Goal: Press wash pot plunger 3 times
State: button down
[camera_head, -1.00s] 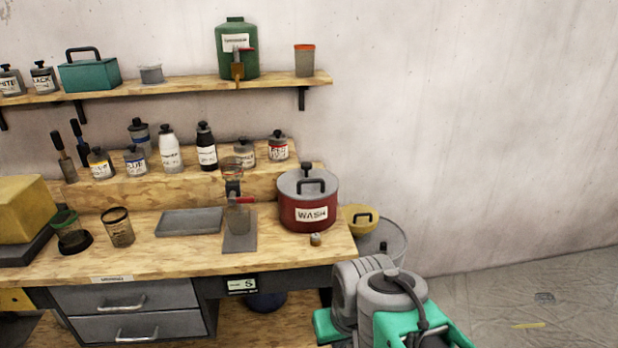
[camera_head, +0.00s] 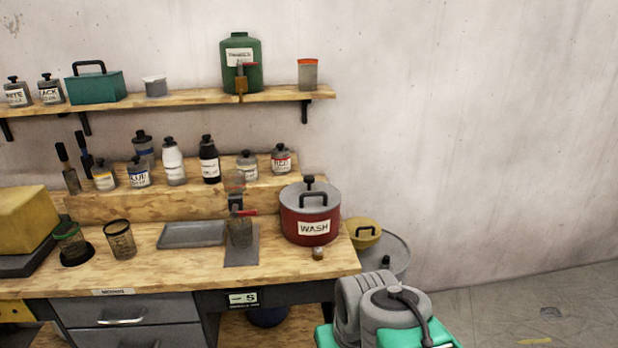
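The wash pot (camera_head: 299,231) is red with a grey lid and a white "WASH" label. It stands upright at the right end of the wooden bench. A black handle arches over the lid, and a dark plunger knob (camera_head: 309,181) rises behind the handle. The knob looks raised above the lid. Part of my grey and teal arm shows at the bottom right, in front of and below the pot and apart from it. My gripper's fingers are not in view. Nothing touches the plunger.
A grey bin (camera_head: 395,257) with a yellow lid (camera_head: 364,231) stands to the right. Bottles line the riser behind.

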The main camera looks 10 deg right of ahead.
aim_at(309, 179)
jog(key=z, duration=1.6)
jog(key=i, duration=1.45)
jog(key=u, duration=4.15)
jog(key=i, duration=0.5)
